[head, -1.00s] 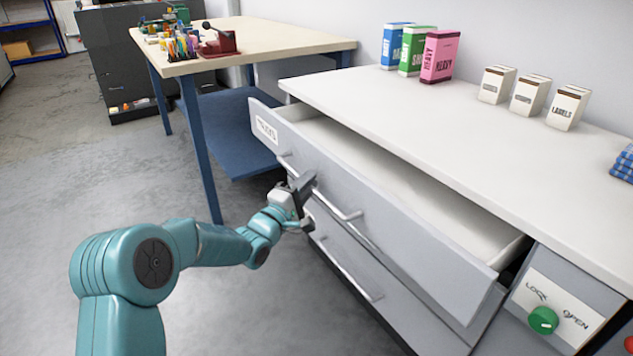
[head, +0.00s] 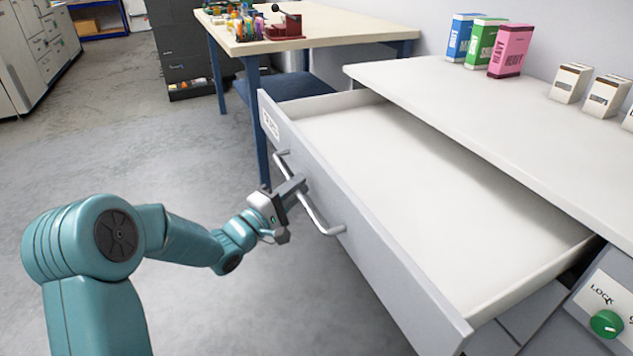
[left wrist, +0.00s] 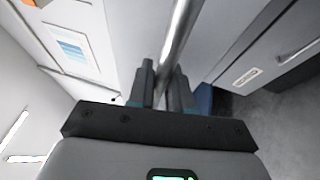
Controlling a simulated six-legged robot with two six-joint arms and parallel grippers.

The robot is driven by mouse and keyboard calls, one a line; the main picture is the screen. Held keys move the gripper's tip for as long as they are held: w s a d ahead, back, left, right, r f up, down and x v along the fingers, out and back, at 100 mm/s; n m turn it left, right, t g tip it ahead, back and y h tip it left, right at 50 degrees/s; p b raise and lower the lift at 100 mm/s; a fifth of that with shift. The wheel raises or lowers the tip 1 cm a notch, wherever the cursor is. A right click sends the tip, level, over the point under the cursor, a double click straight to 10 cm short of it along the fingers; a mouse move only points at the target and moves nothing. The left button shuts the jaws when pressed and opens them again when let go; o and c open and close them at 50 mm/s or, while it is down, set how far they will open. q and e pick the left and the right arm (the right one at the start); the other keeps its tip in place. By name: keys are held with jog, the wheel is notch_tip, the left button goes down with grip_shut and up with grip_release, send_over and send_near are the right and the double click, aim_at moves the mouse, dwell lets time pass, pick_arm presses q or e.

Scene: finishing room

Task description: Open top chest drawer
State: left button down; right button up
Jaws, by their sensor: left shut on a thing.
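The top chest drawer (head: 370,235) is pulled well out from under the white worktop, and its pale inside shows empty. Its front carries a bar handle (head: 323,222) and a small label at the far end. My left gripper (head: 291,188) is shut on this handle, near its middle. In the left wrist view the handle bar (left wrist: 181,35) runs between the two fingers (left wrist: 164,85). My right gripper is in neither view.
A green knob (head: 606,323) sits on a LOCK panel right of the drawer. Blue, green and pink boxes (head: 510,52) and small white cartons (head: 570,83) stand on the worktop (head: 440,95). A blue-legged table (head: 345,25) stands behind. The floor at left is clear.

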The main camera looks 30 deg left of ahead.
pick_arm(q)
jog(key=shift+s+a, duration=0.6)
jog(key=shift+s, duration=0.2)
jog(key=c, duration=1.1)
grip_release()
jog(key=shift+s, duration=0.1)
jog(key=p+v, duration=0.3)
jog(key=v, duration=1.3)
jog(key=shift+s, duration=0.1)
